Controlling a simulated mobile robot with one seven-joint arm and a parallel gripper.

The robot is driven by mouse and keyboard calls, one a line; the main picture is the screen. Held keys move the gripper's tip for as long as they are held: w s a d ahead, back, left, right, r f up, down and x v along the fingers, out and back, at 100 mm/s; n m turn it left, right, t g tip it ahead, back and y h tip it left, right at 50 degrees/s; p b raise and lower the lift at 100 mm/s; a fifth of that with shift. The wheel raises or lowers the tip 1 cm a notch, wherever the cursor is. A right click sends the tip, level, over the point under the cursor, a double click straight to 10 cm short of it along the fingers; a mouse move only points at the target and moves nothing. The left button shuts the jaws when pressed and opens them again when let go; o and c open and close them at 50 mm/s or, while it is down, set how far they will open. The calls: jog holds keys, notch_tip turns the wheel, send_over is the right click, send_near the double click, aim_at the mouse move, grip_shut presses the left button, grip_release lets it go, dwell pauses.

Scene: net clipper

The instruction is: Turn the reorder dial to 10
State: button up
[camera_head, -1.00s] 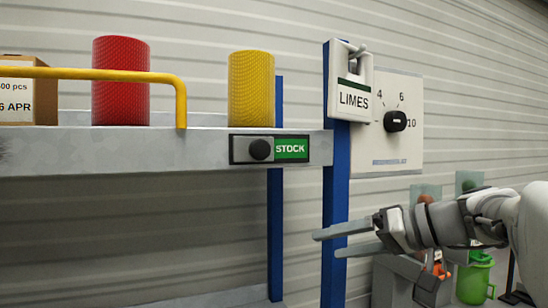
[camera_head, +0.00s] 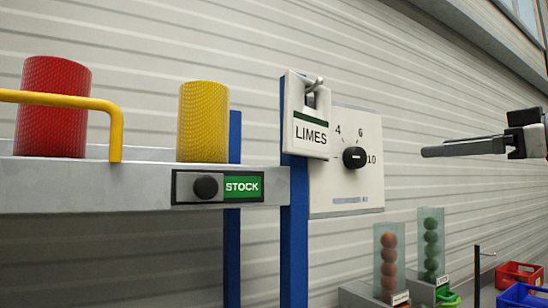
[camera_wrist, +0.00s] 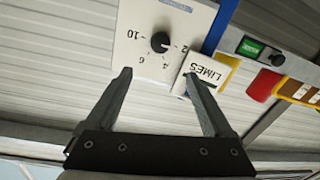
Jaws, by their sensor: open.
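The reorder dial (camera_head: 355,157) is a black knob on a white panel (camera_head: 340,190) on the wall, with numbers around it; 4, 6 and 10 show in the head view. The LIMES tag (camera_head: 311,132) covers the panel's left part. In the wrist view the dial (camera_wrist: 160,42) shows upside down, beyond the fingertips, with 2, 4, 6 and 10 around it. Its white mark is small, and I cannot tell its exact number. My gripper (camera_head: 432,151) is open and empty, to the right of the panel and apart from the dial. Both fingers (camera_wrist: 157,80) show in the wrist view.
A blue post (camera_head: 294,230) stands left of the panel beside a grey shelf with a yellow rail (camera_head: 60,98), red and yellow rolls and a STOCK sign (camera_head: 242,187).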

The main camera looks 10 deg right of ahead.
aim_at(360, 157)
jog(key=p+x, duration=0.3)
jog(key=x, duration=1.3)
jog(key=shift+p, duration=0.4)
jog(key=shift+s, duration=0.1)
jog(key=c, duration=1.4)
jog(key=shift+o, duration=0.2)
jog(key=shift+f, duration=0.1)
